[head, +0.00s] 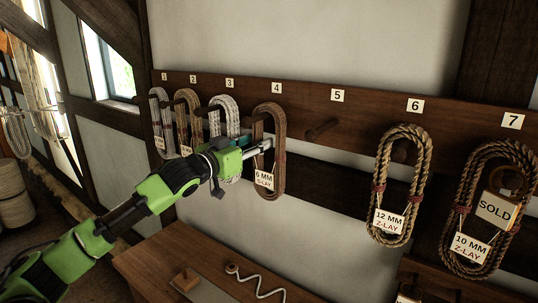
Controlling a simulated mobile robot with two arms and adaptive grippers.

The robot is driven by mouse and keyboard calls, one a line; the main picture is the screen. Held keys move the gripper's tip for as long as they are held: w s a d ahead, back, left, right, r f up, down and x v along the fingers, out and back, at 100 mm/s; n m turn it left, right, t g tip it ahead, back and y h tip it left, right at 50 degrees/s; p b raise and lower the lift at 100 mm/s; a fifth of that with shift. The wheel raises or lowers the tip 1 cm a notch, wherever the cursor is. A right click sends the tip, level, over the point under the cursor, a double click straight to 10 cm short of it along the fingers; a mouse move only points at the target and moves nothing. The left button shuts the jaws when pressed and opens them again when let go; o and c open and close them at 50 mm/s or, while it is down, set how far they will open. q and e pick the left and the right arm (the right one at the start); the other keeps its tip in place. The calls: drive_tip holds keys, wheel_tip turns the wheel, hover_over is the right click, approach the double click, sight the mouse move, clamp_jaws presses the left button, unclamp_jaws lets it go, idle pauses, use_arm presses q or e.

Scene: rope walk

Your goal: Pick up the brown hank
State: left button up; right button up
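The brown hank (279,180) hangs as a long loop under number 4 on the wall board, with a white tag (264,179) reading "6 MM S-LAY". My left gripper (265,146) reaches in from the left, its fingertips at the hank's left strand in its upper half. The fingers overlap that strand in the picture. Whether they are closed on it or only in front of it I cannot tell. My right gripper is not in view.
The dark peg board (362,106) carries lighter hanks to the left, an empty peg (321,130) under 5, and tagged hanks under 6 (385,155) and 7 (452,215). A wooden bench (190,250) with a white cord (262,282) stands below.

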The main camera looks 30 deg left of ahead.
use_arm(q)
drive_tip(key=shift+w+d, duration=0.1)
drive_tip(key=shift+w, duration=0.35)
clamp_jaws()
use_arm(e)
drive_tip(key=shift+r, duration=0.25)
use_arm(q)
drive_tip(key=shift+r, duration=0.1)
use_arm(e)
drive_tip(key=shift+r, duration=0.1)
